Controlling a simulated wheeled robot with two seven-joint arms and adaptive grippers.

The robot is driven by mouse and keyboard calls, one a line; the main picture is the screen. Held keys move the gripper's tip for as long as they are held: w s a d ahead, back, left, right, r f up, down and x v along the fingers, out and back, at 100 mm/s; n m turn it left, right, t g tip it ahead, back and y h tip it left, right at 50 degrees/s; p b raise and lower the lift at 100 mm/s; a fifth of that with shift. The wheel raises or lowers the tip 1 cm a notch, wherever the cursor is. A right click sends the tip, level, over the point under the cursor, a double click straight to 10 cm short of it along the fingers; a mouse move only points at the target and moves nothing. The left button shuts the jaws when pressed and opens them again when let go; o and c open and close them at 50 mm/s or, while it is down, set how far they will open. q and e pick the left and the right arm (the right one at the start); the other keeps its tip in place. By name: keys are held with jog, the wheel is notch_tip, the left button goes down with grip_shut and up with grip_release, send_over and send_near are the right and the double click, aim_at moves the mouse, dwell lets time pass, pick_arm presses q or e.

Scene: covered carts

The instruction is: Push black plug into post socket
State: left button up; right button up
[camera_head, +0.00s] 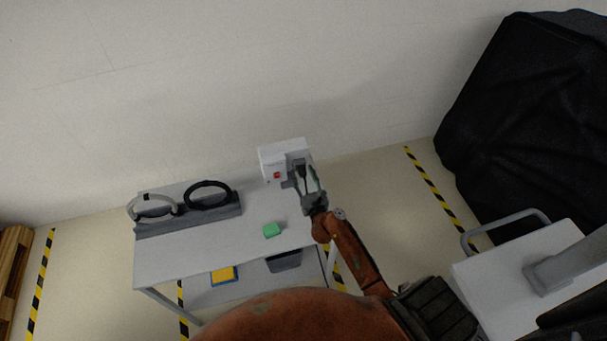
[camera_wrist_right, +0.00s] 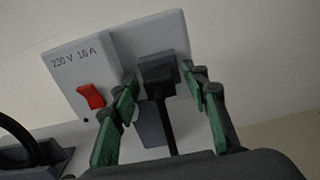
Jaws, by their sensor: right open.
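The socket post is a white box (camera_head: 270,164) at the back right of the table; the right wrist view shows its front (camera_wrist_right: 80,75), marked "230 V 16 A", with a red switch (camera_wrist_right: 91,96). The black plug (camera_wrist_right: 158,68) sits at the box's face, right of the switch. Its depth in the socket cannot be told. A dark cable (camera_wrist_right: 163,115) runs down from it. My right gripper (camera_head: 306,176) is open; in the wrist view its green-padded fingers (camera_wrist_right: 160,78) stand either side of the plug, apparently apart from it. My left gripper is out of view.
A lower shelf holds a yellow-and-blue item (camera_head: 224,275). A black-covered cart (camera_head: 530,110) stands right.

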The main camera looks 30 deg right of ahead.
jog(key=shift+s, duration=0.15)
jog(key=v, duration=1.1)
jog(key=shift+s+a, duration=0.25)
jog(key=shift+s, duration=0.1)
